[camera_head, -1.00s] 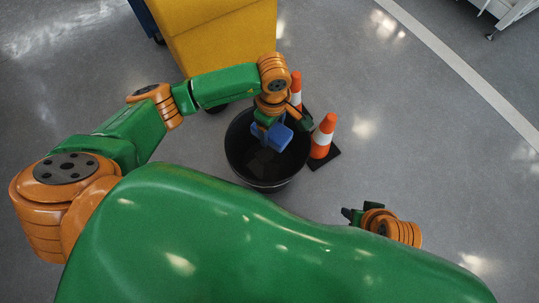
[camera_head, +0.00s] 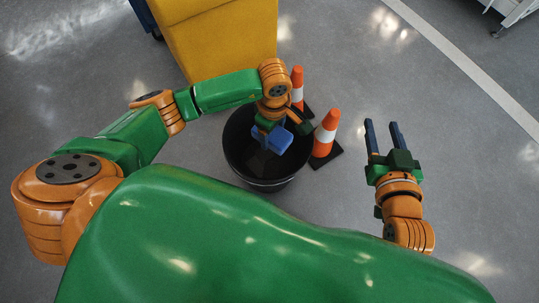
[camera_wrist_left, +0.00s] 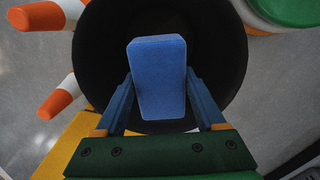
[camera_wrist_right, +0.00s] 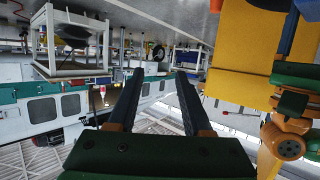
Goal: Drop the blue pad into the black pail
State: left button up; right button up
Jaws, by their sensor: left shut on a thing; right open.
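The blue pad (camera_head: 272,139) is a small rectangular block, held between the fingers of my left gripper (camera_head: 268,128). In the left wrist view the pad (camera_wrist_left: 158,75) sits between the two fingertips, with the dark opening of the black pail (camera_wrist_left: 225,60) behind it. In the head view the black pail (camera_head: 262,178) stands on the floor, and the pad is over its opening. I cannot tell the exact height of the pad against the rim. My right gripper (camera_head: 383,132) is open and empty, to the right of the pail.
Two orange and white cones (camera_head: 326,133) (camera_head: 297,88) stand close to the pail's right side. A yellow bin (camera_head: 222,38) stands behind the pail. The grey floor (camera_head: 460,160) at right is clear, crossed by a pale line.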

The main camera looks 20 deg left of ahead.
pick_arm(q)
jog(key=shift+f+b, duration=0.45)
jog(key=shift+f, duration=0.25)
pick_arm(e)
notch_tip(320, 180, up, 8)
jog(key=w+a+t+y, duration=0.1)
jog(key=t, duration=0.3)
jog(key=shift+a+f+y, duration=0.15)
jog(key=shift+f+y, duration=0.1)
jog(key=shift+y, duration=0.05)
jog(key=shift+w, duration=0.1)
pick_arm(q)
jog(key=o, duration=1.2)
jog(key=shift+c, duration=0.2)
notch_tip(320, 180, up, 4)
jog(key=shift+f+p, duration=0.1)
jog(key=shift+p, duration=0.9)
notch_tip(320, 180, up, 3)
jog(key=shift+r+p, duration=0.1)
jog(key=shift+p, duration=0.45)
pick_arm(e)
jog(key=s+d+f+g+h, duration=0.1)
jog(key=s+d+f+g, duration=0.1)
jog(key=s+f+g, duration=0.3)
jog(key=s+d+f+g+h, duration=0.2)
jog(key=s+f+g, duration=0.3)
jog(key=f, duration=0.7)
jog(key=shift+d+f+g+h, duration=0.2)
jog(key=shift+g+h, duration=0.1)
jog(key=shift+g, duration=0.5)
